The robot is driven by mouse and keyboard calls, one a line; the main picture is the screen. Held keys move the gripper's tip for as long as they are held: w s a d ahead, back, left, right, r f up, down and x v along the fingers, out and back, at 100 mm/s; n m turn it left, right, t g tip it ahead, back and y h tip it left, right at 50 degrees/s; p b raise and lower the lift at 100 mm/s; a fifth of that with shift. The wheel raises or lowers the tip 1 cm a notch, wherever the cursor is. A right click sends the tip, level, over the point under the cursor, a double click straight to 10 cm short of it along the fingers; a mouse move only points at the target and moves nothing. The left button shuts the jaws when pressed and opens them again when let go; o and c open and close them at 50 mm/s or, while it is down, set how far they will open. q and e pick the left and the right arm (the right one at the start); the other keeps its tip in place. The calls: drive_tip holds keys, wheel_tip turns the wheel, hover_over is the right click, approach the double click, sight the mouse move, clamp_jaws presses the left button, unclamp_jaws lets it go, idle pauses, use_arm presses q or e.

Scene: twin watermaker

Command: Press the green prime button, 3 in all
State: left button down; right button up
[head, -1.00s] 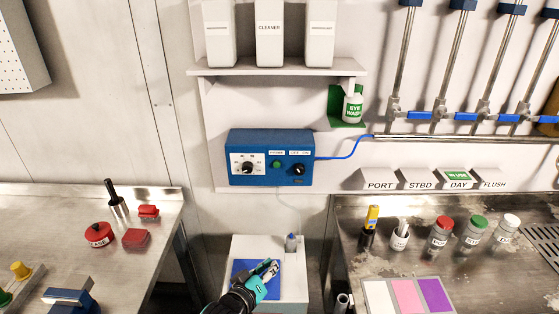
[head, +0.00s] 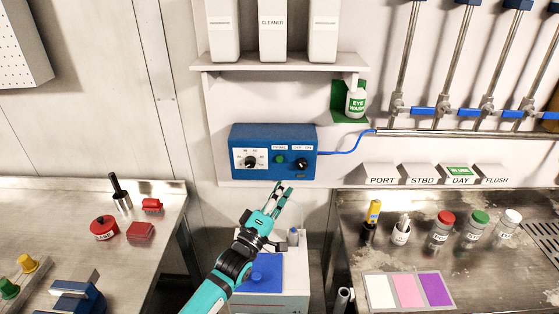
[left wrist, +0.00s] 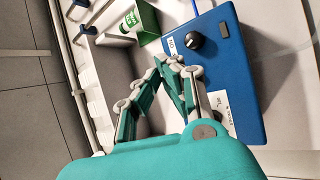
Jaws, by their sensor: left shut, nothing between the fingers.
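The blue control box (head: 273,152) is mounted on the wall below the shelf. Its green prime button (head: 279,159) sits between a dial on a white scale at left and a black knob (head: 301,164) at right. My left gripper (head: 284,188) is shut and empty, just below the box in the head view, apart from the button there. In the left wrist view, the closed fingers (left wrist: 168,66) lie beside the box (left wrist: 217,75) and the green button is hidden. My right gripper is not in view.
A white shelf (head: 280,61) with bottles is above the box. An eye wash bottle (head: 355,103) and a blue cable (head: 347,147) are to its right. A white stand with a blue pad (head: 258,272) is below. Steel benches flank both sides.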

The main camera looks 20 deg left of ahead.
sight(280, 159)
use_arm(q)
drive_tip(key=w+a+b, duration=0.2)
drive_tip(key=w+b, duration=0.3)
drive_tip(key=w, duration=0.3)
drive_tip(key=shift+w+a+b, duration=0.2)
drive_tip(key=shift+b, duration=0.15)
idle(1.2)
drive_tip(key=shift+w+a+b, duration=0.1)
drive_tip(key=shift+w+b, duration=0.2)
drive_tip(key=shift+w, duration=0.1)
